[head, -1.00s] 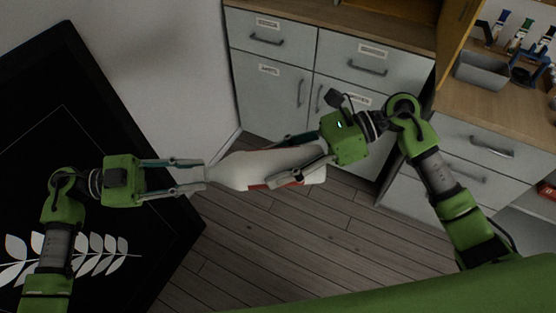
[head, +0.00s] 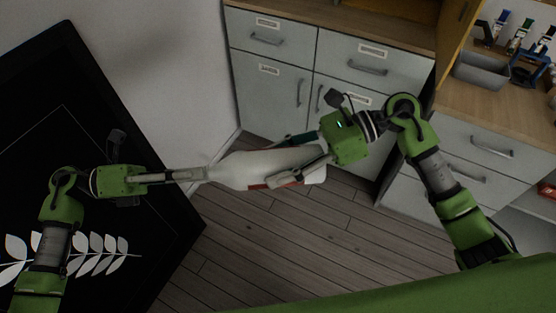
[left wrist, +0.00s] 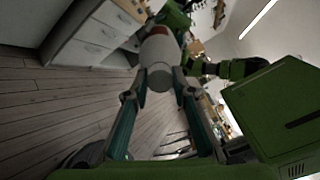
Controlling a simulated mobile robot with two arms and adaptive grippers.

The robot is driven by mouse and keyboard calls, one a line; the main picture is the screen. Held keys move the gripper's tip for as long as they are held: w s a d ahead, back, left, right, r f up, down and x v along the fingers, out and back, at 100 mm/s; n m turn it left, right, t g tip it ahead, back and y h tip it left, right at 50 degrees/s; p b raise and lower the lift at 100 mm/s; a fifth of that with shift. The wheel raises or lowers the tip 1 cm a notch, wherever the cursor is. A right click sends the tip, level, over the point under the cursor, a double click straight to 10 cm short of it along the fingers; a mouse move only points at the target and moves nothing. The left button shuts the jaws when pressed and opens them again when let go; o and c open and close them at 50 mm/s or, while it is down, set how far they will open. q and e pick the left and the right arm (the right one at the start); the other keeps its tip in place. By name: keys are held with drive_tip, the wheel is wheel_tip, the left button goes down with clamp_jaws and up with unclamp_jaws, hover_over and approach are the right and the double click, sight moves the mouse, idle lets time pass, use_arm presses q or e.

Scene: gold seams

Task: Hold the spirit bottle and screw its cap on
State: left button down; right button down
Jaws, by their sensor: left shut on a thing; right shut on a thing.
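The spirit bottle (head: 240,170) is white with a red patch low on its side. It lies sideways in the air in the head view, neck toward the left. My right gripper (head: 280,163) is shut around its wide body near the base. My left gripper (head: 205,174) is shut on the cap at the neck end, its fingers seen edge-on and mostly hiding the cap. I cannot tell how tightly the cap sits.
Grey cabinets with drawers (head: 368,62) stand behind the bottle. A wooden counter (head: 470,105) at right carries a grey bin (head: 482,70) and small bottles. A black panel with a white leaf pattern (head: 100,252) is at left. Wooden floor (head: 270,235) lies below, with free room around the bottle.

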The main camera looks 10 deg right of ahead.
use_arm(q)
drive_tip(key=m, duration=0.6)
drive_tip(key=shift+w, duration=0.1)
drive_tip(key=c, duration=1.7)
unclamp_jaws()
drive_tip(key=a, duration=0.4)
drive_tip(key=shift+a, duration=0.25)
drive_tip(key=shift+c, duration=0.4)
